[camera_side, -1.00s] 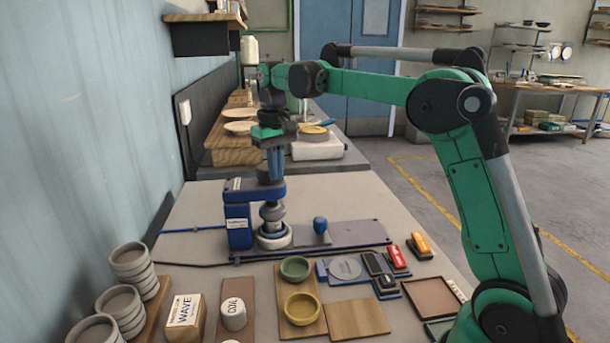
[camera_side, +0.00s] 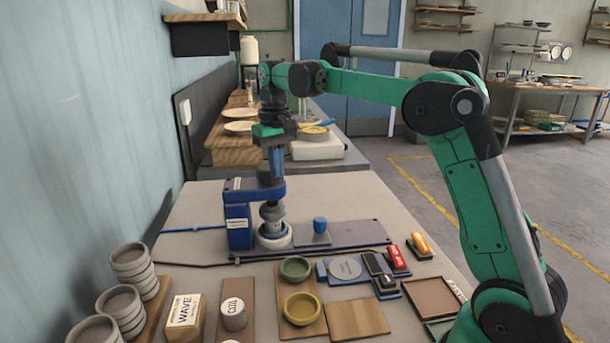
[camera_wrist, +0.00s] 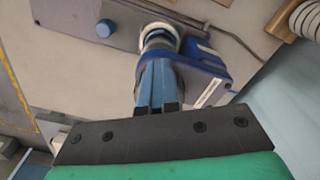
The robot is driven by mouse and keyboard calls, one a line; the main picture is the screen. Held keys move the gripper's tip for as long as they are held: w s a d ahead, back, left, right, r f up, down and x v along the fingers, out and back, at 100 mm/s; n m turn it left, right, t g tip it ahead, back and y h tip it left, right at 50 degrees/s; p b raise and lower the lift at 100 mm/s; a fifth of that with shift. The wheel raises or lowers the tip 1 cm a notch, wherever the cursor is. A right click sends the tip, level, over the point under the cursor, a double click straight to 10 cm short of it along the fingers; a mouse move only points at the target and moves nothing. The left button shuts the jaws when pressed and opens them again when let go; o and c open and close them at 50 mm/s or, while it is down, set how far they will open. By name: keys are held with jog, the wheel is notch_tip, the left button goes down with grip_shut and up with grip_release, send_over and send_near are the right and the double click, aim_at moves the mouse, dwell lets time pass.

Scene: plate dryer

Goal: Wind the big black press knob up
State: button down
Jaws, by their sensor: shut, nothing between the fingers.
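The press (camera_side: 238,226) is a blue frame with a grey stepped plunger (camera_side: 272,212) standing over a pale round base. The black press knob (camera_side: 265,175) sits on top of the press arm, mostly hidden behind my fingers. My gripper (camera_side: 277,173) points down at the knob from above, its blue fingers shut with nothing between them. In the wrist view my gripper (camera_wrist: 157,66) reaches toward the press head, and the blue frame (camera_wrist: 203,68) shows to its right. Whether the fingertips touch the knob I cannot tell.
A grey plate with a small blue knob (camera_side: 319,225) lies right of the press. Yellow (camera_side: 302,308) and green bowls, stamps and a wooden block (camera_side: 185,318) lie in front. Stacked grey bowls (camera_side: 120,300) stand at the left.

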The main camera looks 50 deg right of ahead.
jog(key=shift+s+d, duration=0.1)
jog(key=shift+d, duration=0.7)
jog(key=shift+s, duration=0.15)
notch_tip(320, 180, up, 6)
jog(key=shift+s, duration=0.35)
dwell(0.4)
